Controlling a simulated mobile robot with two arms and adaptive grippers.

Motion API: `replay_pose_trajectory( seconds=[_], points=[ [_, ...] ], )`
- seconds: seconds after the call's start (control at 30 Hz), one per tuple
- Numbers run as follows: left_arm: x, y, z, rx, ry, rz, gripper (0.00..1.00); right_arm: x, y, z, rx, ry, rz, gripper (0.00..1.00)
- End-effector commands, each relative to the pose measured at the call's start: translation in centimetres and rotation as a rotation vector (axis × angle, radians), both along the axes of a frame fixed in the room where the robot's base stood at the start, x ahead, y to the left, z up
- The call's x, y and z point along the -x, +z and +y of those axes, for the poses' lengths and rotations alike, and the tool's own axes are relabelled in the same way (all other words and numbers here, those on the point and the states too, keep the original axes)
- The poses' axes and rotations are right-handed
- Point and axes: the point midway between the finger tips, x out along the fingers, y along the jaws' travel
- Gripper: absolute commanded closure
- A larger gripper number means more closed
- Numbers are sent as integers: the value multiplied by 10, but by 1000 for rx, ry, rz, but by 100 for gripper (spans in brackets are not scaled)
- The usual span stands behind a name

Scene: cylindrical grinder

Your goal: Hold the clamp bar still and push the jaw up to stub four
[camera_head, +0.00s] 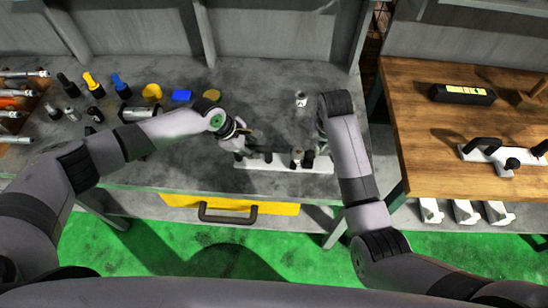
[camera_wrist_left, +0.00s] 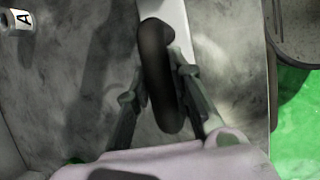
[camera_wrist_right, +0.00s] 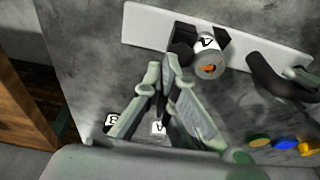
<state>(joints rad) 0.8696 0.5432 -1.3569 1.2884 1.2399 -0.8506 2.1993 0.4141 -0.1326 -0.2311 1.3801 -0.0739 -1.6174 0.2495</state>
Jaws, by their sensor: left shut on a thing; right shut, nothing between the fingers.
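The pale clamp bar (camera_head: 262,163) lies flat on the bench; it also shows in the right wrist view (camera_wrist_right: 145,25). My left gripper (camera_wrist_left: 157,82) is shut on its black handle (camera_wrist_left: 155,45), with a finger on each side. A metal cylinder (camera_wrist_right: 208,62) marked A sits at the bar between two black blocks (camera_wrist_right: 183,47), probably the jaw parts. My right gripper (camera_wrist_right: 161,68) is shut and empty, its tips close beside the outer block. Whether they touch it I cannot tell. In the head view my right arm hides much of that gripper. I cannot make out numbered stubs.
Another metal cylinder (camera_head: 301,99) stands behind the bar. A wooden table (camera_head: 420,100) is at the right, across a gap. Bench around the bar is mostly clear.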

Motion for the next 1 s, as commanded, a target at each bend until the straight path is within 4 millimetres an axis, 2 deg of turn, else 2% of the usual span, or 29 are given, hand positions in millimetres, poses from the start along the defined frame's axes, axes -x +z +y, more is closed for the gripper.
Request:
replay_pose_trajectory(
  seconds=[0.5, 1.0],
  points=[
    [-3, 1, 4, -5, 6, -3, 100, 0, 29, -5, 3, -2, 1, 100],
    [-3, 1, 5, -7, 6, -3, 100, 0, 31, -6, 4, -3, 1, 100]
  ],
)
